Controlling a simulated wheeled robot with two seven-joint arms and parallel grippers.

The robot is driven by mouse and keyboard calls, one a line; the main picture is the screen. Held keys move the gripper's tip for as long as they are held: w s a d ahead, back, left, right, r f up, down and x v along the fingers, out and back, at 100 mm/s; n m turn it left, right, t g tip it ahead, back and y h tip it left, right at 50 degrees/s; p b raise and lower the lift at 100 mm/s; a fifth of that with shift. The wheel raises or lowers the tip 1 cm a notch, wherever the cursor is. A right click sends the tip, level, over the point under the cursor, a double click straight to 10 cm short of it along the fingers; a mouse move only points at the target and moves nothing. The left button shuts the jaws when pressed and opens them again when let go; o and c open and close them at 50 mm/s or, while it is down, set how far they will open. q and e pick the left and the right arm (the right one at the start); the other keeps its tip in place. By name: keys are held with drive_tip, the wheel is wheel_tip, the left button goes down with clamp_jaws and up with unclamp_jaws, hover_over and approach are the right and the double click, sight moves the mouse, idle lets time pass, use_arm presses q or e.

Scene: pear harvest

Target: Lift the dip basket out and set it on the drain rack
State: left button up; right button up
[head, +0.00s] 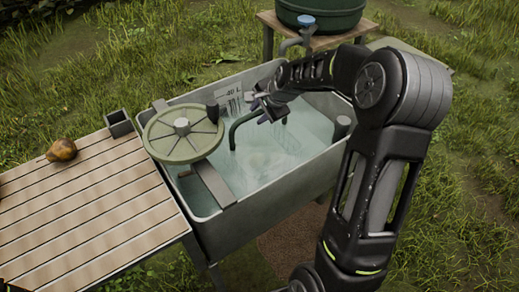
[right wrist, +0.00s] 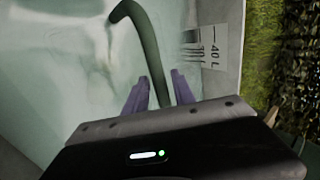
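The dip basket's dark green arched handle (head: 236,128) rises out of the water in the grey tub (head: 278,195). The basket body is only faintly visible under the cloudy water. My right gripper (head: 266,108) is at the far side of the tub, by the handle's upper end. In the right wrist view its two purple fingers (right wrist: 160,76) are apart, with the handle (right wrist: 138,28) running between them; I see no clear grip. A slatted wooden rack (head: 85,215) adjoins the tub on the left. My left gripper is not in view.
A brown pear (head: 62,150) and a small grey box (head: 118,123) sit at the rack's back. A green barrel (head: 322,14) with a tap stands behind. The rack's middle is clear.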

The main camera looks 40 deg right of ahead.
clamp_jaws()
idle(1.0)
drive_tip(key=shift+r, duration=0.1)
